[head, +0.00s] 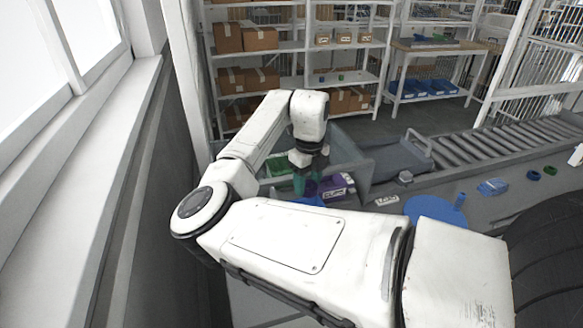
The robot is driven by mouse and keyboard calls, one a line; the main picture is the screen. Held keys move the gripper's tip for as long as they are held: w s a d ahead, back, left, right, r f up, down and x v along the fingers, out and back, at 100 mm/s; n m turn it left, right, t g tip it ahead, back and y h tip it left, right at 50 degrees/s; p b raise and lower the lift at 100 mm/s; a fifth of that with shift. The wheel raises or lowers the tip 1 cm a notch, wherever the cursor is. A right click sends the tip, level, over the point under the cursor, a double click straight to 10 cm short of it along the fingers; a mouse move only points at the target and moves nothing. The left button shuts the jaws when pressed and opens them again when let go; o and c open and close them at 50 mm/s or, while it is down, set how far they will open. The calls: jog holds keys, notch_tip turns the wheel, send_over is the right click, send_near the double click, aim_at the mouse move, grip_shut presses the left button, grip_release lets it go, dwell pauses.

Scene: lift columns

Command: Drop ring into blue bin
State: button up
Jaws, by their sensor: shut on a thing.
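My arm reaches over a grey-blue open bin (358,172) in the middle of the view. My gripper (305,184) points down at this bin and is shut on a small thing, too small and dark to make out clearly. I cannot tell whether it is a ring. Inside the bin, a green item (275,168) lies left of the gripper and a purple box (335,186) lies close to its right. A bright blue item (309,201) shows just below the gripper, partly hidden by my arm. Loose small ring-like parts, one green (534,175), lie far right.
A blue round base with a peg (437,208) stands right of the bin. A blue part (492,187) lies farther right. A roller conveyor (500,140) runs behind. Shelves with cardboard boxes (260,38) stand at the back. A wall with a window ledge (85,150) bounds the left.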

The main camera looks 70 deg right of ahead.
aim_at(306, 196)
jog(key=f+b, duration=0.1)
jog(key=f, duration=0.1)
jog(key=f+b, duration=0.3)
jog(key=f, duration=0.1)
jog(key=shift+w+d+b, duration=0.2)
jog(key=shift+w+b, duration=0.1)
jog(key=shift+b, duration=0.1)
jog(key=o, duration=1.1)
jog(key=shift+o, duration=0.2)
jog(key=shift+r, duration=0.1)
notch_tip(306, 196, up, 11)
jog(key=b, duration=0.1)
jog(key=shift+f, duration=0.2)
